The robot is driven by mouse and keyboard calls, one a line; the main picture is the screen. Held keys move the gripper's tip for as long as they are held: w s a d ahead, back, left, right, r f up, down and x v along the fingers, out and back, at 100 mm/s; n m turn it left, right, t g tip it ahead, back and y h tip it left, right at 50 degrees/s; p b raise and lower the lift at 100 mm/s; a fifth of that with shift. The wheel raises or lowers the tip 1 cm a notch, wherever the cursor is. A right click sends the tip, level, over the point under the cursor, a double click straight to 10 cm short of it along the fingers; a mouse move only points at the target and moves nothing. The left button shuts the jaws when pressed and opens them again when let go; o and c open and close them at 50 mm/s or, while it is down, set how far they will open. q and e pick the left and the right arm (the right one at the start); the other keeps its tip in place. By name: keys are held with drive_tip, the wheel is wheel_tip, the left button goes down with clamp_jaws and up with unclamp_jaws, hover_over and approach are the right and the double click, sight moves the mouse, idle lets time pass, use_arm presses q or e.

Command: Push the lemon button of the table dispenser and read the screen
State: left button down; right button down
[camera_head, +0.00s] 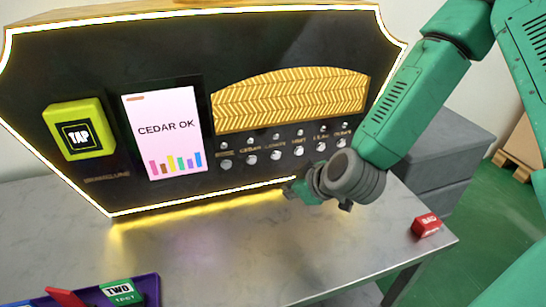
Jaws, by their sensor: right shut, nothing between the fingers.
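The dark table dispenser (190,60) stands on the grey table with a glowing outline. Its screen (166,130) reads "CEDAR OK" above a row of coloured bars. A row of round buttons sits under the gold panel, with small, blurred labels. The lemon button (275,155) seems to be the third from the left, and its label is hard to read. My right gripper (288,188) is shut and empty, low in front of the dispenser's bottom edge, below and apart from the lemon button. My left gripper is not in view.
A yellow TAP box (78,129) is on the dispenser's left side. A purple tray (150,289) with a green "TWO" card (118,291) is at the front left. The table's middle (220,255) is clear.

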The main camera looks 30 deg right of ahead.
sight(276, 156)
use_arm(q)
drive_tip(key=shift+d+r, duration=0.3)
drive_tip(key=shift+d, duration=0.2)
use_arm(e)
drive_tip(key=w+d, duration=0.3)
drive_tip(key=w, duration=0.5)
drive_tip(key=shift+w+f, duration=0.15)
drive_tip(key=shift+f, duration=0.05)
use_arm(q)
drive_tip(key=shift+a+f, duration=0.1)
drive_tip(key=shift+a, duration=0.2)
use_arm(e)
drive_tip(key=shift+a+r, duration=0.1)
drive_tip(key=shift+a, duration=0.1)
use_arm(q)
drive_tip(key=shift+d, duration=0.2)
use_arm(e)
drive_tip(key=shift+d, duration=0.25)
drive_tip(key=shift+a, duration=0.15)
drive_tip(key=shift+w+r+p, duration=0.1)
drive_tip(key=shift+w+p, duration=0.2)
drive_tip(key=shift+p, duration=0.15)
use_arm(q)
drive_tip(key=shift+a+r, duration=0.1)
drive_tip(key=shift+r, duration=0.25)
